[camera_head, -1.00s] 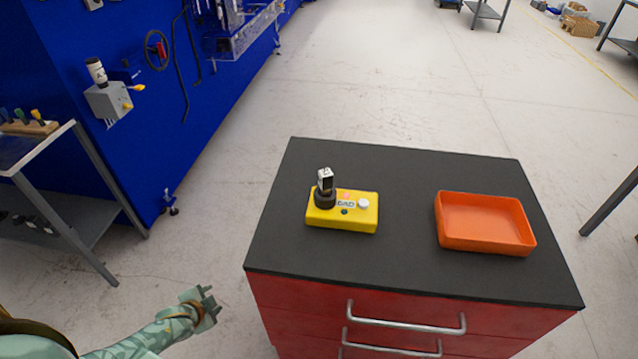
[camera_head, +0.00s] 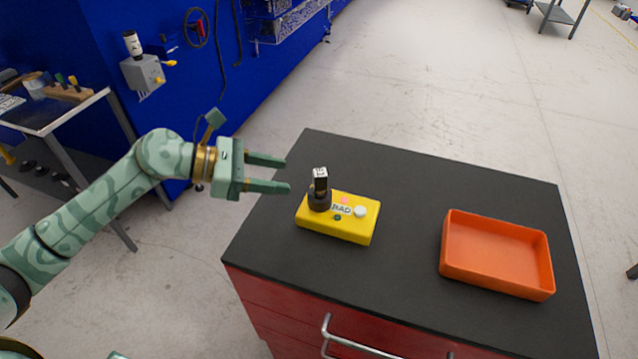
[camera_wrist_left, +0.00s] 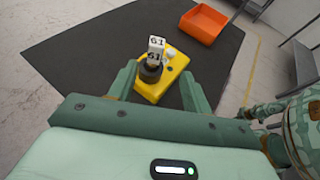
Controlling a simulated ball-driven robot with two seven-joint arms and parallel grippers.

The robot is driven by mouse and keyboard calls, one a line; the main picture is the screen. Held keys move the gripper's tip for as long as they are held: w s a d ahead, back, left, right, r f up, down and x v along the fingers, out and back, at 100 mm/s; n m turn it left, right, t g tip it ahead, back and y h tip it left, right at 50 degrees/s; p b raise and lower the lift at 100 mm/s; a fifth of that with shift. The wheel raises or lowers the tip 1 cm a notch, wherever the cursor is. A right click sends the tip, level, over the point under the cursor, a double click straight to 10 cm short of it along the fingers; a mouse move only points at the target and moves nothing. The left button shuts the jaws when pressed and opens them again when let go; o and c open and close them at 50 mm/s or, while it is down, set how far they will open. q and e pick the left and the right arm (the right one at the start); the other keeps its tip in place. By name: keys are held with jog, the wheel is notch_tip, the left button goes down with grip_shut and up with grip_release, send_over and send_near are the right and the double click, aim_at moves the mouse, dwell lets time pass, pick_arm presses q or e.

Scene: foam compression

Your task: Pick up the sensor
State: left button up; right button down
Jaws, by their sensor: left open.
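The sensor (camera_head: 320,181) is a small block with a white, dark-marked top. It stands upright in a round black holder (camera_head: 319,199) on a yellow box (camera_head: 351,229) with a label and small round buttons. My left gripper (camera_head: 288,174) is open and empty, left of the sensor and apart from it, fingers pointing right towards it. In the left wrist view, the sensor (camera_wrist_left: 156,47) and yellow box (camera_wrist_left: 151,91) show ahead, between the two spread fingers (camera_wrist_left: 157,82). My right gripper is not clearly in view.
The black-topped red cabinet (camera_head: 400,188) carries the box and, to its right, an empty orange tray (camera_head: 468,279). Bare tabletop lies between them. A blue wall panel (camera_head: 80,55) and a side table (camera_head: 55,117) stand to the left.

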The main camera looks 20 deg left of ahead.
aim_at(314, 180)
pick_arm(q)
jog(key=x, duration=0.7)
jog(key=shift+a, duration=0.1)
jog(key=x, duration=0.5)
jog(key=shift+w+a+f, duration=0.1)
jog(key=shift+w+a, duration=0.15)
jog(key=shift+w, duration=0.15)
grip_shut()
